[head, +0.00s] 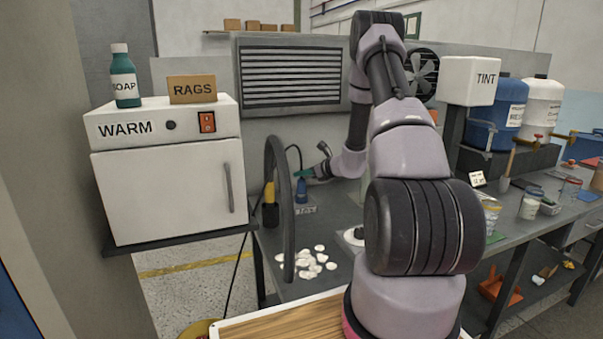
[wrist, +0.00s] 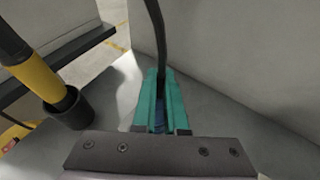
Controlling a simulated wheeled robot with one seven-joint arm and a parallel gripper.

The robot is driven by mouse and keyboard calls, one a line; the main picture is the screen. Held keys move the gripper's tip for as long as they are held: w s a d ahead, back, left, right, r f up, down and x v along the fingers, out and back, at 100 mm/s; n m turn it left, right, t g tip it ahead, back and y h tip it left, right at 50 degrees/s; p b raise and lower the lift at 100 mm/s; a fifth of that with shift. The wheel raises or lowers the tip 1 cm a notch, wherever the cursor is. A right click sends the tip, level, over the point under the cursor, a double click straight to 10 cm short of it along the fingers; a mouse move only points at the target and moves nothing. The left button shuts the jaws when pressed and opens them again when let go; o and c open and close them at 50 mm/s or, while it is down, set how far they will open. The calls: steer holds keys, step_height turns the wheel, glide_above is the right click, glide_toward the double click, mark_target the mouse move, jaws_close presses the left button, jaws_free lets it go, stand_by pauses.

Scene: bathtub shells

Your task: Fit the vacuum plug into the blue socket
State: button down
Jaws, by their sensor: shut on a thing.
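My gripper (head: 305,173) is at the back left of the grey bench, its teal fingers shut on a blue plug (head: 301,190) with a black cable rising from it. In the wrist view the teal fingers of my gripper (wrist: 161,100) close around the plug (wrist: 158,121), which is mostly hidden between them. The plug looks upright, just over a small grey labelled block on the bench. I cannot tell whether it touches the block. I cannot make out a separate blue socket in either view.
A thick dark hose (head: 281,170) arches up beside a yellow-and-black nozzle (head: 269,205), left of my gripper; the nozzle (wrist: 38,78) stands in a dark cup (wrist: 72,110). The white WARM cabinet (head: 165,190) stands left.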

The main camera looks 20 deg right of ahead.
steer(key=shift+f, duration=0.4)
steer(key=shift+f, duration=0.35)
steer(key=c, duration=0.9)
jaws_free()
steer(key=shift+r, duration=0.1)
steer(key=v, duration=1)
steer(key=shift+s+d+r, duration=0.2)
steer(key=shift+s, duration=0.15)
